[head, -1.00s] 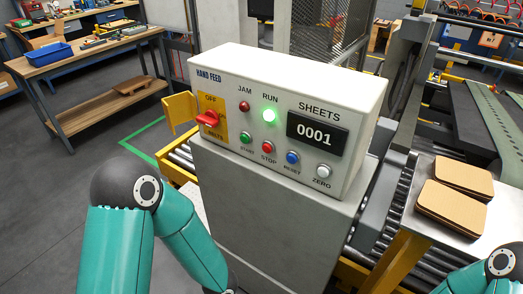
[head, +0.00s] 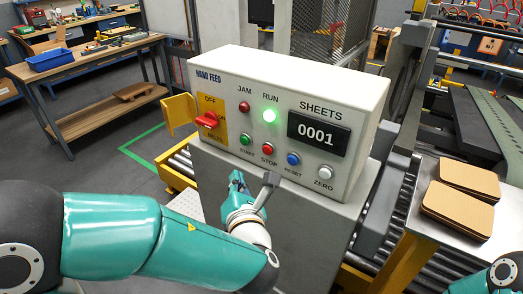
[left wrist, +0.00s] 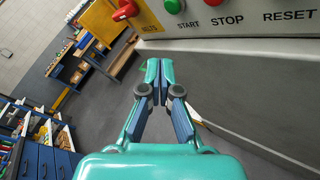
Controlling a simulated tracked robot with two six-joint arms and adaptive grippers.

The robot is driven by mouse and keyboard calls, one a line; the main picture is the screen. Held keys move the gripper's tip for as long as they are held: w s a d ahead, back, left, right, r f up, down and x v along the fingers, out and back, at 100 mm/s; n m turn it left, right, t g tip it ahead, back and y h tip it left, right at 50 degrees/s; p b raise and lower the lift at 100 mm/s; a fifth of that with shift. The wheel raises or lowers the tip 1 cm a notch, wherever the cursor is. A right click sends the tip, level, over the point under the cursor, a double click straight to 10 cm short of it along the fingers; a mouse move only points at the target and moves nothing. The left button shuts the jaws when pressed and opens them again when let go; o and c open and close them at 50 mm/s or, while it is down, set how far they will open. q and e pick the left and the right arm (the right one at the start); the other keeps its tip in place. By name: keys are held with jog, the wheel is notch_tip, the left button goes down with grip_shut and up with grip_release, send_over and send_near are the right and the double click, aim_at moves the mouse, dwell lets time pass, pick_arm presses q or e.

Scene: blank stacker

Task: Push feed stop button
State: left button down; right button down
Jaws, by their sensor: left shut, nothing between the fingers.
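The red stop button (head: 267,149) is on the front of the white hand feed control box (head: 236,104), above the label STOP. It sits between the green start button (head: 245,138) and the blue reset button (head: 293,158). My left gripper (head: 236,176) is shut and empty, below the button row and apart from the panel. In the left wrist view the fingers (left wrist: 153,68) are together, below the panel's lower edge. There the green start button (left wrist: 174,5) shows at the top, and the stop button's lower edge may just show. My right gripper is out of view.
A red rotary switch (head: 207,120) sticks out at the panel's left. The green RUN lamp (head: 269,115) is lit and the counter (head: 318,135) reads 0001. Cardboard sheets (head: 458,205) lie on a table at right. A grey pedestal holds the box.

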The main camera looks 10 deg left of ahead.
pick_arm(q)
jog(key=shift+w, duration=0.1)
jog(key=w+d+p, duration=0.1)
jog(key=w+d, duration=0.2)
jog(key=w, duration=0.5)
jog(key=shift+p, duration=0.35)
jog(key=shift+w+d, duration=0.3)
jog(key=shift+w, duration=0.4)
dwell(2.1)
jog(key=shift+s, duration=0.15)
jog(key=shift+s+a, duration=0.3)
jog(key=shift+s, duration=0.4)
jog(key=shift+b, duration=0.3)
jog(key=shift+s+a+b, duration=0.2)
jog(key=shift+s+a, duration=0.1)
jog(key=shift+s, duration=0.5)
jog(key=shift+s+a+b, duration=0.25)
jog(key=shift+s, duration=0.55)
jog(key=shift+s+a+b, duration=0.2)
jog(key=shift+s+a, duration=0.1)
jog(key=shift+s, duration=0.5)
